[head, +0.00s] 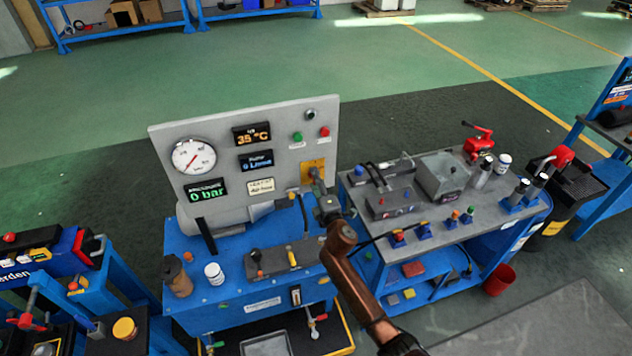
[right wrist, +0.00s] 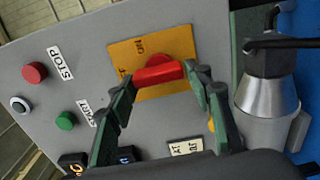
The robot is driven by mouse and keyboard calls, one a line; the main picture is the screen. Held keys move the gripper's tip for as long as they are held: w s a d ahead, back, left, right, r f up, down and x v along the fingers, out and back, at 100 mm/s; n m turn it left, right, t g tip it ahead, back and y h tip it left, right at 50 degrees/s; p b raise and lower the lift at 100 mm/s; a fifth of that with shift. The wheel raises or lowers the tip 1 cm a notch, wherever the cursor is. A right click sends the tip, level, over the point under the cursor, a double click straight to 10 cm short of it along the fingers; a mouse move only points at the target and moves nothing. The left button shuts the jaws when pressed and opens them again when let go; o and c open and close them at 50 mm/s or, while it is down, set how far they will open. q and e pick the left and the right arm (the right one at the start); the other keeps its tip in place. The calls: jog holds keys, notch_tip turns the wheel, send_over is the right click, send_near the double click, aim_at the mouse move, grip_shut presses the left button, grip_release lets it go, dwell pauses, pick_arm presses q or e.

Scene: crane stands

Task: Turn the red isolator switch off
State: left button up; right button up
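The red isolator switch (right wrist: 158,74) has a red handle on a yellow plate (right wrist: 135,50) of the grey panel. In the right wrist view the handle lies nearly level across the picture. My right gripper (right wrist: 160,80) is open, its two fingers standing wide apart, one near each end of the handle. I cannot tell whether they touch it. In the head view my right gripper (head: 318,186) is in front of the yellow plate (head: 313,168) at the panel's lower right and hides most of the switch. My left gripper is not in view.
A red STOP button (right wrist: 35,72) and a green START button (right wrist: 65,121) sit on the panel. A silver cylindrical part (right wrist: 268,98) is close to the right finger. In the head view, a grey-topped bench (head: 470,225) stands right of the blue stand (head: 240,310).

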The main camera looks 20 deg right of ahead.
jog(key=o, duration=0.3)
jog(key=s, duration=1.2)
jog(key=shift+d, duration=0.2)
jog(key=shift+f, duration=0.1)
jog(key=s+d+f+m+g, duration=0.2)
jog(key=s+f, duration=0.2)
jog(key=f, duration=0.9)
jog(key=s+d+f+m+g+h, duration=0.1)
jog(key=s+d+f+m+g, duration=0.15)
jog(key=f, duration=0.95)
jog(key=s+d+f+m+g, duration=0.25)
jog(key=s+f, duration=0.25)
jog(key=f, duration=0.8)
jog(key=s+d+f+m+g, duration=0.3)
jog(key=s+f+g, duration=0.1)
jog(key=s+f, duration=1.25)
jog(key=s+f+m+g, duration=0.2)
jog(key=s+f, duration=0.3)
jog(key=s, duration=0.7)
jog(key=s+f+m+g, duration=0.2)
jog(key=s+f, duration=0.2)
jog(key=s, duration=0.8)
jog(key=s+d+f+m+g, duration=0.1)
jog(key=s+f, duration=0.4)
jog(key=s, duration=0.7)
jog(key=shift+f+m+g, duration=0.35)
jog(key=shift+m+g, duration=0.15)
jog(key=shift+m, duration=0.6)
